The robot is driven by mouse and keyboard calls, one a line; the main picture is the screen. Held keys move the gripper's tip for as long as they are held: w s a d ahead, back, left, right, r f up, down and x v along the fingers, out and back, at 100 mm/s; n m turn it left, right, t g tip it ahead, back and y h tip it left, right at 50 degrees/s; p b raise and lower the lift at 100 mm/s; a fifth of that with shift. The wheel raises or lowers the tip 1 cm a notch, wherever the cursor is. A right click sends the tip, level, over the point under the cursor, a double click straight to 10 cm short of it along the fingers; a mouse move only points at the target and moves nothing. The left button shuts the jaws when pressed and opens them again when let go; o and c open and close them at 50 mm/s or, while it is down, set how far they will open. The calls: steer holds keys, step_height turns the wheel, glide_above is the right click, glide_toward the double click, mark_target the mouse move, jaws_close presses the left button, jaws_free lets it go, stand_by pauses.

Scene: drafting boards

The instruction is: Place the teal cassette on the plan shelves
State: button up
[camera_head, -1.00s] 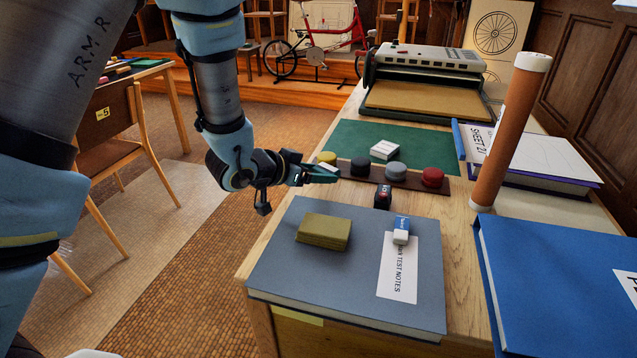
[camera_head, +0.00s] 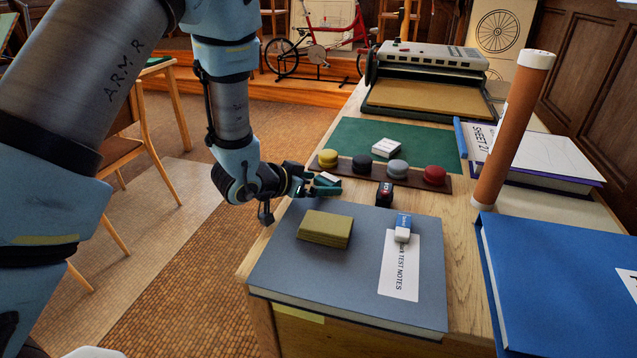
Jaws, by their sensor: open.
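My gripper (camera_head: 316,185) is at the left edge of the wooden desk, beside the yellow weight and just beyond the grey-blue book. It is open. A small teal piece with a pale top (camera_head: 327,180) shows at its fingertips; it looks like the teal cassette, but it is too small and partly covered to tell it surely from the fingers. I cannot tell whether it touches the desk or the fingers. No plan shelves are recognisable in this view.
The grey-blue book (camera_head: 340,279) bears an olive block (camera_head: 325,229) and an eraser (camera_head: 403,228). A dark strip with several round weights (camera_head: 397,170), a small black block (camera_head: 384,195) and an upright brown tube (camera_head: 512,130) stand nearby. A chair (camera_head: 105,160) is at left.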

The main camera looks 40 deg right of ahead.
steer(key=shift+r, duration=0.25)
steer(key=v, duration=1.2)
steer(key=shift+f+b, duration=0.1)
steer(key=shift+b, duration=0.2)
steer(key=shift+w, duration=0.1)
steer(key=w+a+n+t+y, duration=0.35)
steer(key=w+a, duration=0.35)
steer(key=a, duration=0.3)
steer(key=w+a+n+t+y, duration=0.2)
steer(key=w+a+n+y, duration=0.25)
steer(key=w+a, duration=0.4)
steer(key=s+a+r+n+g+y, duration=0.1)
steer(key=s+a+n, duration=0.3)
steer(key=a, duration=0.5)
steer(key=s+a+r+n+g+y, duration=0.1)
steer(key=s+a+n+g+y, duration=0.2)
steer(key=a, duration=0.6)
steer(key=shift+s+a+n+g, duration=0.35)
steer(key=shift+s+n+g, duration=0.1)
steer(key=shift+s, duration=0.75)
